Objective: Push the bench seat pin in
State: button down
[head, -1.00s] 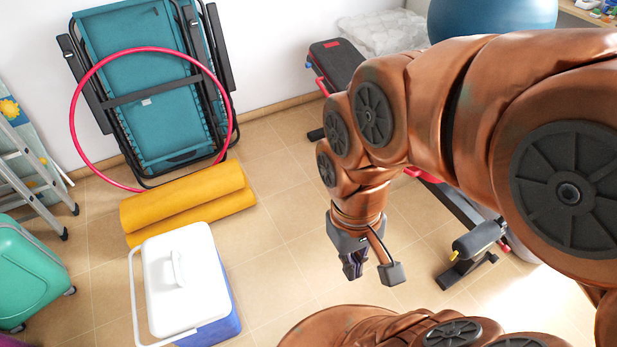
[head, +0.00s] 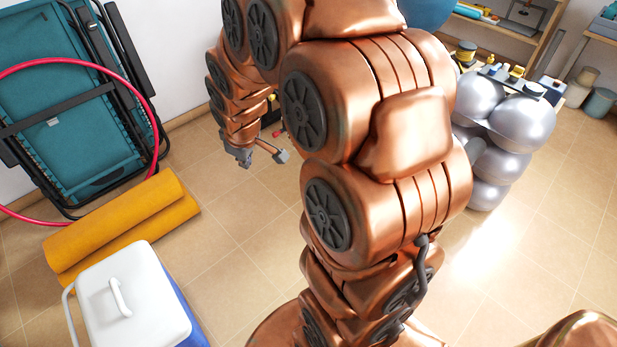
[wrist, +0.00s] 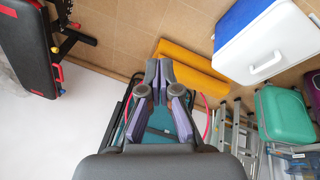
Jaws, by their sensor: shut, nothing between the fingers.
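A small yellow part (wrist: 59,73) and red parts sit along the pad's edge; I cannot tell which is the seat pin. In the head view my arm hides almost all of the bench. My gripper (head: 244,160) hangs in the air left of my arm in the head view. In the wrist view its fingers (wrist: 159,78) are shut and empty, pointing away from the bench, with clear space between.
A yellow rolled mat (head: 120,222), a white-lidded blue cooler (head: 135,300), a folded teal lounger (head: 70,110) and a pink hoop (head: 152,130) are at left. Silver balls (head: 510,125) stand at right by shelves (head: 540,50). Open tiles lie between.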

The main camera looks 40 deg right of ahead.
jog(key=w+d+f+n+t+h+b, duration=0.1)
jog(key=w+d+f+n+t+b, duration=0.2)
jog(key=w+d+f+b, duration=0.55)
jog(key=w+d+f+n+t+b, duration=0.35)
jog(key=w+d+f, duration=0.8)
jog(key=f, duration=0.65)
jog(key=s+d+f+n+t+h+b, duration=0.1)
jog(key=s+d+f+t+b, duration=0.15)
jog(key=d+f+b, duration=0.4)
jog(key=s+d+f+n+t+b, duration=0.1)
jog(key=s+d+f+n+t, duration=0.2)
jog(key=f, duration=0.6)
jog(key=s+d+f+t+h+b, duration=0.1)
jog(key=s+d+f+t+b, duration=0.15)
jog(key=s+d+f, duration=0.4)
jog(key=w+d+f+b, duration=0.1)
jog(key=w+d+b, duration=0.1)
jog(key=w, duration=0.3)
jog(key=w+d+b, duration=0.2)
jog(key=w+b, duration=0.1)
jog(key=w, duration=0.3)
jog(key=shift+w+d+f+g, duration=0.25)
jog(key=shift+f+g, duration=0.15)
jog(key=shift+g, duration=0.05)
jog(key=shift+r, duration=0.1)
